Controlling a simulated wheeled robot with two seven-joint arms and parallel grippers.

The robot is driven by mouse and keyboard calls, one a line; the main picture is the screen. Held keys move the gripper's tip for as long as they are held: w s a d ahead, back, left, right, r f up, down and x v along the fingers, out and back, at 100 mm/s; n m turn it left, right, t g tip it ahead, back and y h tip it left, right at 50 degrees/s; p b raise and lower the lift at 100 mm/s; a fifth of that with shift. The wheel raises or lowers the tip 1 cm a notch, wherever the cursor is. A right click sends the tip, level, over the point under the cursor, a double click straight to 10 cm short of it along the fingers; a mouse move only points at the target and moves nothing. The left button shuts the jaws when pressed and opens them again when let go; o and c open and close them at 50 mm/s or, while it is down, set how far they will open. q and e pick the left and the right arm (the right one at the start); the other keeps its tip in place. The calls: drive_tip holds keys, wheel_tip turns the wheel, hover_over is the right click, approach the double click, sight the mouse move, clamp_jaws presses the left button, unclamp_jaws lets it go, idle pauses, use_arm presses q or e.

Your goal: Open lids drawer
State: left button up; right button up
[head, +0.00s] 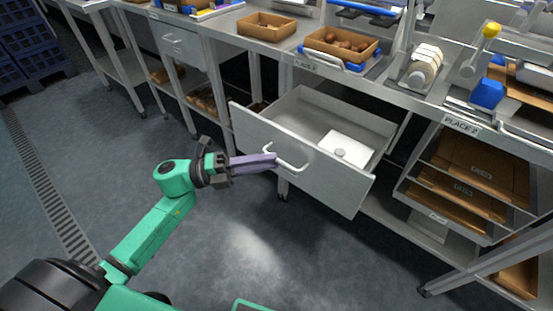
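The grey drawer (320,178) under the bench is pulled well out, so its inside shows. In it lies a white flat piece (335,143) with a small round grey knob, near the front right; the rest of the visible floor is bare. A white bow handle (292,165) is on the drawer's front. My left gripper (273,159), with purple fingers, reaches in from the left; its fingers are close together at the left end of the handle and look shut on it. The fingertips partly hide that end. My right gripper is not in view.
A closed drawer (181,43) sits under the bench further left. Cardboard trays (267,26) and a tray of dates (341,44) stand on the bench above. A rack of brown flat sheets (470,190) is at right. The floor before the drawer is clear.

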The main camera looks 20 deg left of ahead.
use_arm(q)
drive_tip(key=v, duration=1.1)
drive_tip(key=shift+a+b, duration=0.35)
drive_tip(key=shift+a, duration=0.05)
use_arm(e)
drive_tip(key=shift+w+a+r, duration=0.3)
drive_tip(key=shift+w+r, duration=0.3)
use_arm(q)
drive_tip(key=shift+s, duration=0.15)
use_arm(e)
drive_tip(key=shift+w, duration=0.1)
